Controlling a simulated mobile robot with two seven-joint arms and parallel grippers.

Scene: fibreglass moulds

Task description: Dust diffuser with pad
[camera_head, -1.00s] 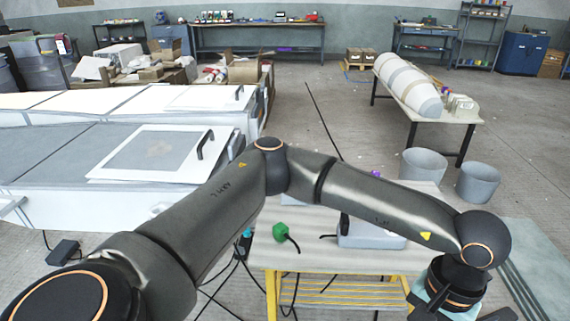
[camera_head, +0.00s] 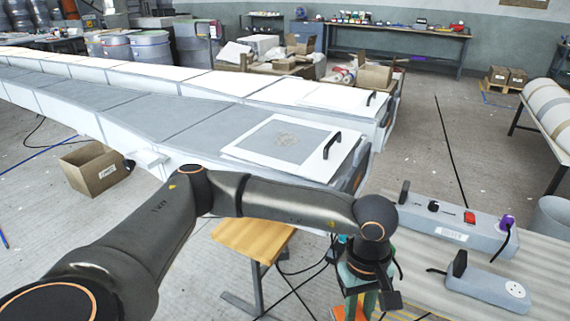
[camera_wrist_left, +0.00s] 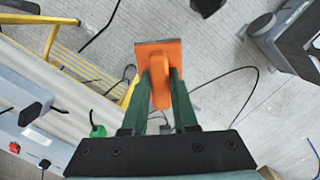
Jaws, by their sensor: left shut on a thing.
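The pad (camera_wrist_left: 158,55) is an orange block with a raised grip, seen in the left wrist view. My left gripper (camera_wrist_left: 160,88) is shut on that grip with its two green fingers. In the head view the gripper (camera_head: 362,300) points down, with a bit of the orange pad (camera_head: 348,313) showing at the bottom edge. The diffuser (camera_head: 240,120), a long grey mould, lies behind my arm. My right gripper is out of view.
A bench (camera_head: 545,270) at the right holds a power strip (camera_head: 450,232) and a grey socket box (camera_head: 488,288). A wooden stool (camera_head: 252,240) and loose cables stand between bench and mould. A cardboard box (camera_head: 96,170) is on the floor at left.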

